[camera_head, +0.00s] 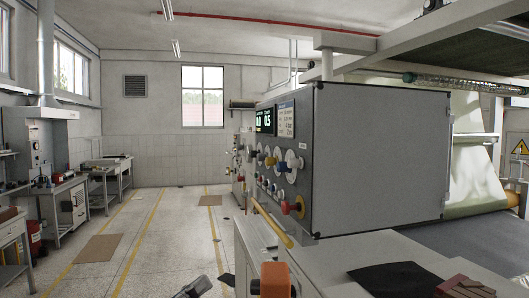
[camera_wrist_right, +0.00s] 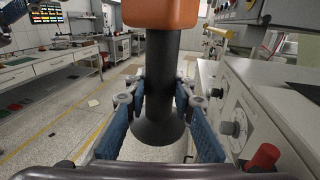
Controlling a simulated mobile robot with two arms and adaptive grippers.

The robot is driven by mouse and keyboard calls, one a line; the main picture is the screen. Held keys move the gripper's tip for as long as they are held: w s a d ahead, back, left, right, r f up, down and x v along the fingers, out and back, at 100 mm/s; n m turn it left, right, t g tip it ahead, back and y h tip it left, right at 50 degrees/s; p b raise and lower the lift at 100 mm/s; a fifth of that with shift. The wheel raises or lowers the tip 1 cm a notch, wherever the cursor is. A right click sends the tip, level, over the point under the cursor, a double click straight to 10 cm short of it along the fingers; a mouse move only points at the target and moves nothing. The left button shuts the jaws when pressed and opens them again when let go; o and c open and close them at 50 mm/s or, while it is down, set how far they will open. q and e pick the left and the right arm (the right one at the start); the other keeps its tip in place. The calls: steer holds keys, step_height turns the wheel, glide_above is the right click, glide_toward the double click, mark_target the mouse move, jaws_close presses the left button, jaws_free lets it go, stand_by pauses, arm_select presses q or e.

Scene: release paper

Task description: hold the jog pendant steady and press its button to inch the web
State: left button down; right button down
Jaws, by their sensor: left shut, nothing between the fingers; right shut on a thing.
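The jog pendant (camera_head: 275,278) has an orange body and shows at the bottom edge of the head view. In the right wrist view its orange body (camera_wrist_right: 160,14) is at the top, with a black flared lower part (camera_wrist_right: 158,95) below it. My right gripper (camera_wrist_right: 158,100) is shut on this black part, with a blue finger on each side. The pendant's button cannot be made out. My left gripper (camera_head: 195,288) is low in the head view, left of the pendant and apart from it, shut and empty. The pale web (camera_head: 470,175) hangs at the right behind the control cabinet.
The grey control cabinet (camera_head: 375,150) with knobs and a display stands right of centre. A yellow rail (camera_head: 270,222) runs beside it. A black sheet (camera_head: 395,278) and a reddish block (camera_head: 465,288) lie on the bench at front right. The aisle floor is open at the left.

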mark_target(274, 293)
steer(key=c, duration=2)
jaws_free()
steer(key=shift+r, duration=0.3)
steer(key=shift+c, duration=0.2)
steer(key=o, duration=0.5)
steer(key=shift+c, duration=0.2)
steer(key=shift+f, duration=0.25)
step_height(274, 293, up, 10)
steer(key=shift+r, duration=0.1)
